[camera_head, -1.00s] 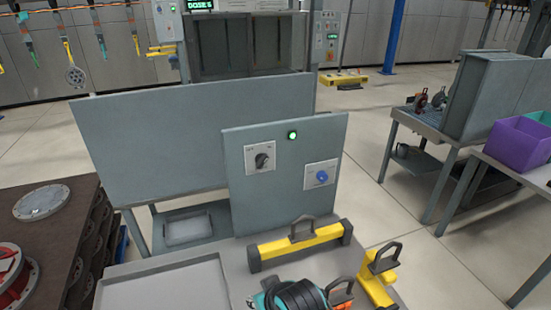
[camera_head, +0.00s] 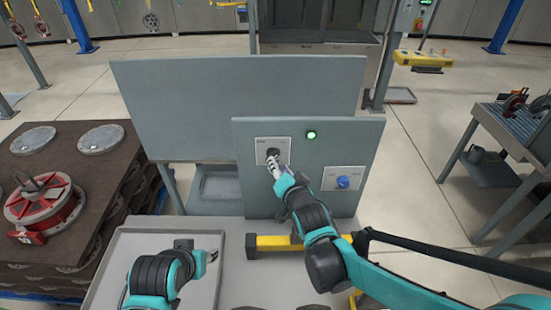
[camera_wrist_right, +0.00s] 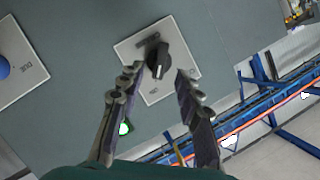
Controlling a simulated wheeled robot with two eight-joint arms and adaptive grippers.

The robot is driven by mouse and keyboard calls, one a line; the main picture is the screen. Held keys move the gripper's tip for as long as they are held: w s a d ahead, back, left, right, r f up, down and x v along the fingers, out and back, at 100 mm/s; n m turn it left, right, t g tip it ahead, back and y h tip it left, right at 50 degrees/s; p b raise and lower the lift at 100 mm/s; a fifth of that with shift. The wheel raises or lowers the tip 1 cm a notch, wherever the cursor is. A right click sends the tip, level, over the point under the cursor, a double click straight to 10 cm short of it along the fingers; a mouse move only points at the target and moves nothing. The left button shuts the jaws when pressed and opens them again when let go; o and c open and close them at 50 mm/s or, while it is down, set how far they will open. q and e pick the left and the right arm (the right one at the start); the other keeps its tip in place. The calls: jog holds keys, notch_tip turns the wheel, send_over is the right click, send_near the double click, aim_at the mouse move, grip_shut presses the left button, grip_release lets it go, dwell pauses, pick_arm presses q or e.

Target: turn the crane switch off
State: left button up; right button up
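The crane switch is a black rotary knob (camera_wrist_right: 157,61) on a pale square plate (camera_head: 261,147), fixed to an upright grey panel (camera_head: 350,205). A green lamp (camera_head: 311,134) glows to the right of the plate. My right gripper (camera_wrist_right: 158,74) is open, with its fingers apart on either side of the knob, close to the panel; I cannot tell if they touch it. In the head view the right gripper (camera_head: 276,164) partly covers the knob. My left gripper (camera_head: 212,256) is over the grey tray at the lower left; its fingers are too small to read.
A blue button (camera_head: 342,182) sits on another plate right of the switch. A yellow bar (camera_head: 270,243) lies at the panel's foot, partly behind my right arm. The shallow grey tray (camera_head: 130,245) is left. A dark pallet stack (camera_head: 105,165) stands further left.

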jog(key=x, duration=0.5)
jog(key=shift+b, duration=0.35)
grip_shut()
